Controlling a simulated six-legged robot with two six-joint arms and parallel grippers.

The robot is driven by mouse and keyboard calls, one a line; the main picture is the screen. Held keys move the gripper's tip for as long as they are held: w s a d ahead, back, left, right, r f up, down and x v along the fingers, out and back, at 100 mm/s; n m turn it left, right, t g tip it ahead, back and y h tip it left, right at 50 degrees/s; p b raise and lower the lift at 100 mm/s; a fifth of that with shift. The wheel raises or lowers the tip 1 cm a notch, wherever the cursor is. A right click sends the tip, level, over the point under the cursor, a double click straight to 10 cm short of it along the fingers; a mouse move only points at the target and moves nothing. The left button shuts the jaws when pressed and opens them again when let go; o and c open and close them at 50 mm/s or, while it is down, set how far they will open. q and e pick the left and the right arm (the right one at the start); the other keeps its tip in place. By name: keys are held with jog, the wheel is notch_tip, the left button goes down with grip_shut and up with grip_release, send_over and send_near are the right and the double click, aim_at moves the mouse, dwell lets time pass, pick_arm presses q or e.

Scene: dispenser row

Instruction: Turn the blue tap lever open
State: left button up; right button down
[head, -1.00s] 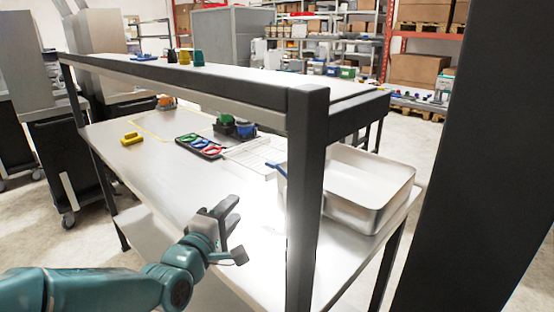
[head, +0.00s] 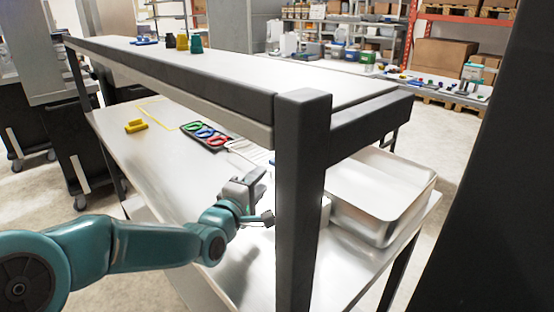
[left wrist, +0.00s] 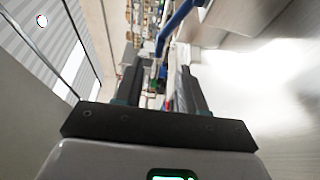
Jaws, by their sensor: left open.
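The blue tap lever (left wrist: 176,26) shows in the left wrist view as a slanted blue bar coming in from the top edge. Its lower end lies in line with the gap between the fingers of my left gripper (left wrist: 161,82). I cannot tell whether a finger touches it. In the head view my left gripper (head: 258,196) is open, low over the bench, just left of the dark front post. The lever is hidden there, behind the gripper or the post. My right gripper is not in view.
The dark post (head: 303,200) and the shelf (head: 220,85) stand close to my left gripper. A metal basin (head: 395,228) is right of the post.

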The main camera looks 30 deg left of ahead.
pick_arm(q)
jog(key=w, duration=0.3)
jog(key=w+p, duration=0.1)
jog(key=w, duration=0.6)
jog(key=shift+a+p, duration=0.3)
grip_shut()
